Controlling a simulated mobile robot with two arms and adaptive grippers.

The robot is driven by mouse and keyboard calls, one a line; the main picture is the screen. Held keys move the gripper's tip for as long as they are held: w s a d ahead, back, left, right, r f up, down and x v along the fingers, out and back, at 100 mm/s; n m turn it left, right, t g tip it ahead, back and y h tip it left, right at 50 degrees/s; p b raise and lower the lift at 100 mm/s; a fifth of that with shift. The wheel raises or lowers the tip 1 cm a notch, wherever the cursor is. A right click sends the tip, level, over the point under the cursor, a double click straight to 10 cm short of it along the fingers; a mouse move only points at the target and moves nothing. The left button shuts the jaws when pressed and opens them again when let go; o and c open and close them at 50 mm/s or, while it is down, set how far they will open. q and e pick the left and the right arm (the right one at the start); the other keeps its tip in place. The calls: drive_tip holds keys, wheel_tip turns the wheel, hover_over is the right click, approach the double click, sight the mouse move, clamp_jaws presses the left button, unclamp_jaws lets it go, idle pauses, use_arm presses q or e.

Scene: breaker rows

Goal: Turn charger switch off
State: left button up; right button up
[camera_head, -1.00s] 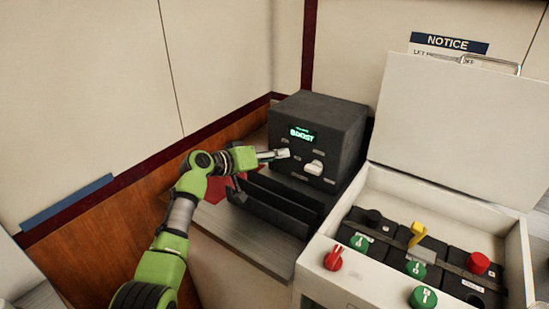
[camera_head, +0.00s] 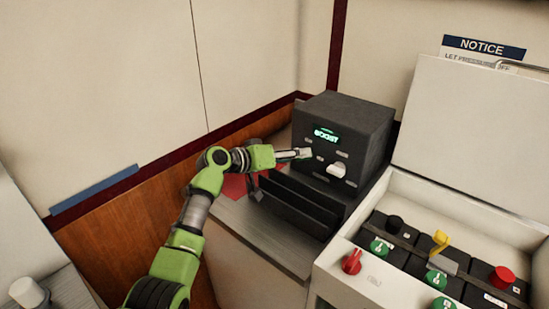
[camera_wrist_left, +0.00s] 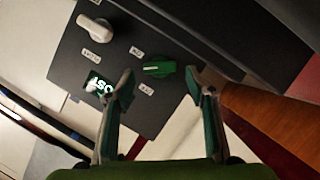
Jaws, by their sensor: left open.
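The charger (camera_head: 372,135) is a dark box with a lit display (camera_head: 326,134) reading BOOST. A white knob (camera_head: 337,170) sits on its front; it also shows in the left wrist view (camera_wrist_left: 95,27). A green switch (camera_wrist_left: 158,69) with small labels lies on the same face in the left wrist view. My left gripper (camera_head: 309,153) is at the charger's front, left of the white knob. In the left wrist view its open fingertips (camera_wrist_left: 160,80) lie either side of the green switch; I cannot tell whether they touch it. In the head view the green switch cannot be made out.
Dark upright slats (camera_head: 300,203) stand before the charger on a grey surface. An open white box (camera_head: 335,262) with batteries, a red knob (camera_head: 351,261) and a yellow handle (camera_head: 440,240) is at right. Walls close in the left and back.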

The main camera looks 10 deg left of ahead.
use_arm(q)
drive_tip(key=v, duration=1)
drive_tip(key=shift+a, duration=0.15)
drive_tip(key=shift+s, duration=0.1)
